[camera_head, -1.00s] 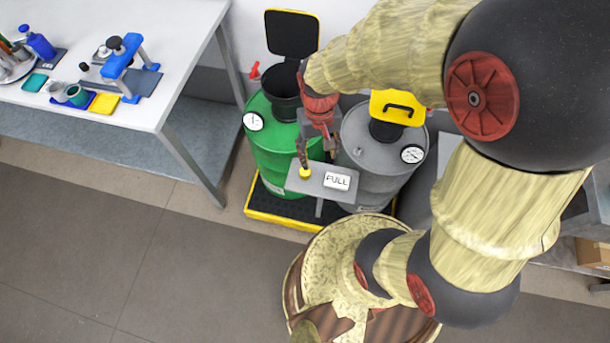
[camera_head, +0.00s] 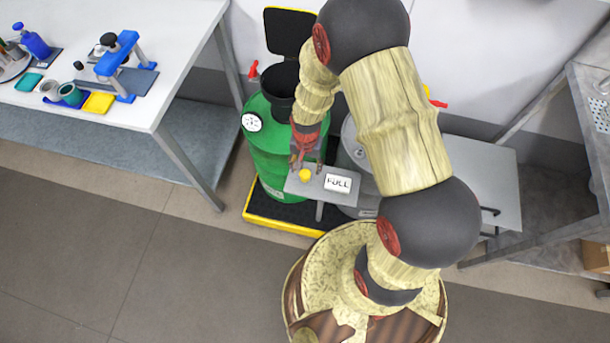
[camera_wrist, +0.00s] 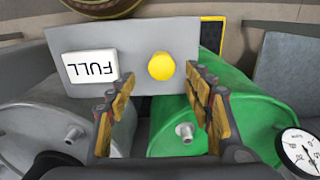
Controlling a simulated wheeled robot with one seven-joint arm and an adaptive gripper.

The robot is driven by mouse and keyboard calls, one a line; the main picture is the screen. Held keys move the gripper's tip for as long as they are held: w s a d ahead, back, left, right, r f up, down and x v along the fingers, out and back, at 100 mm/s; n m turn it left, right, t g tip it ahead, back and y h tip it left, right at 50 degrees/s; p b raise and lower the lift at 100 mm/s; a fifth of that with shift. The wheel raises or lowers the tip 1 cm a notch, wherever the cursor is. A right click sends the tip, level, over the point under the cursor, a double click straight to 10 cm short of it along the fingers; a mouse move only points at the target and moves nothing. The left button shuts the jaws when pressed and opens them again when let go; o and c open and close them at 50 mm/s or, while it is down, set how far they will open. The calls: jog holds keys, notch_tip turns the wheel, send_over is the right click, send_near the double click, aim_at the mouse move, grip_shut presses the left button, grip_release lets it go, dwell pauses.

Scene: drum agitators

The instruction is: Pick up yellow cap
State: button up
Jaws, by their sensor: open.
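The yellow cap (camera_head: 305,175) sits on a small grey plate (camera_head: 310,189) in front of the drums. In the wrist view the cap (camera_wrist: 161,66) is a round yellow piece near the plate's right end. My gripper (camera_head: 306,165) is at the plate's far edge, close behind the cap. In the wrist view the open fingers (camera_wrist: 160,84) stand apart, with the cap beyond and between their tips, nearer the right finger. Nothing is between the fingers.
A white FULL block (camera_head: 338,183) lies on the plate beside the cap. A green drum (camera_head: 275,150) and a partly hidden grey drum (camera_head: 350,150) stand behind. A white table (camera_head: 170,95) with tools is at left.

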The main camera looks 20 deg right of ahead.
aim_at(305, 173)
jog(key=f+b, duration=0.2)
jog(key=f, duration=0.3)
jog(key=shift+a+f+b, duration=0.15)
jog(key=shift+a+b, duration=0.05)
jog(key=shift+b, duration=0.1)
jog(key=c, duration=1)
